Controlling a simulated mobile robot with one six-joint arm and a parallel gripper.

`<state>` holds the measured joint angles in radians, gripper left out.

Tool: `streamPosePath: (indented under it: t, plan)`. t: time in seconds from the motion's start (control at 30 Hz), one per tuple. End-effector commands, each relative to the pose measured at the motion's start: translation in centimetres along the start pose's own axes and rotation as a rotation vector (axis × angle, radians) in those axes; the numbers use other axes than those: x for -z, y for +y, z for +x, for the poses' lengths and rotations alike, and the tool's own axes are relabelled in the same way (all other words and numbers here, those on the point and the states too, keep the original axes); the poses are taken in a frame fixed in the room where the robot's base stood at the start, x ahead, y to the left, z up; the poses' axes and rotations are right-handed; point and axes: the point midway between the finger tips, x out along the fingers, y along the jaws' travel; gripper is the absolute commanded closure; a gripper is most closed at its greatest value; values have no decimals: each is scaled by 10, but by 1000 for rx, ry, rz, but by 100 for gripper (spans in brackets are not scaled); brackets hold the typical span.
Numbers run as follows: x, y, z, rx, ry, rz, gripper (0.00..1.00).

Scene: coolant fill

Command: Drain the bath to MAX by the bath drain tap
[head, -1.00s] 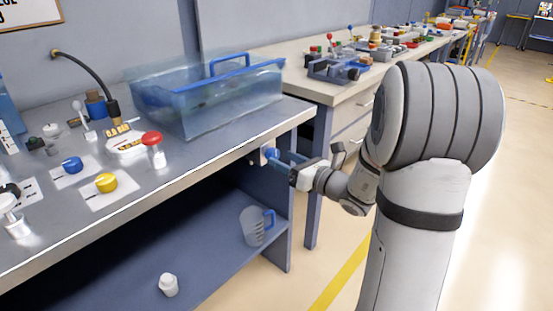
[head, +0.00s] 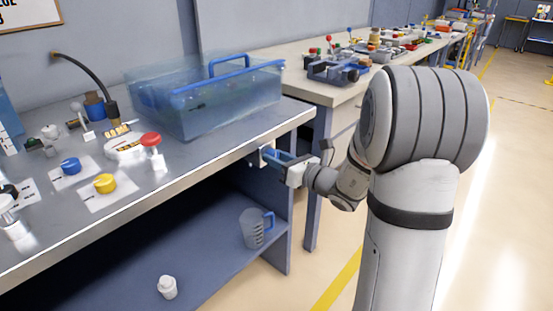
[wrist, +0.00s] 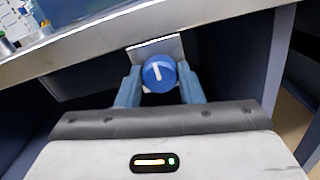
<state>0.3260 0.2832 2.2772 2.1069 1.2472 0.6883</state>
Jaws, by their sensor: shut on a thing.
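The bath (head: 215,108) is a clear bluish tank with a blue handle on the bench top. I cannot read a MAX mark or the exact liquid level on it. The bath drain tap (wrist: 158,72) is a round blue knob with a white pointer line, under the bench's front edge. In the wrist view its pointer stands nearly upright, tilted slightly left. My gripper (wrist: 160,88) is shut on the tap, one blue finger on each side. In the head view my gripper (head: 276,158) is at the bench edge below the bath, and its fingers mostly hide the tap.
A clear jug (head: 252,229) with a blue handle and a white bottle (head: 167,287) stand on the lower shelf. A blue knob (head: 70,166), a yellow knob (head: 105,183) and a red-topped control (head: 151,141) are on the bench. Floor to the right is open.

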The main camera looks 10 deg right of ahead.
Motion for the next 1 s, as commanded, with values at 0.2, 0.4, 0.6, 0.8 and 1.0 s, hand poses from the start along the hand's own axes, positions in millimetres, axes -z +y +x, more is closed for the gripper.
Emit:
streamPosePath:
  t: [0.2, 0.4, 0.6, 0.8, 1.0]
  plan:
    - [1, 0, 0, 0, 0, -5, 89]
    - [2, 0, 0, -1, -1, -59, 89]
    - [4, 0, 0, 0, -1, -181, 89]
    - [5, 0, 0, -1, 0, -320, 89]
    - [4, 0, 0, -1, -1, -433, 89]
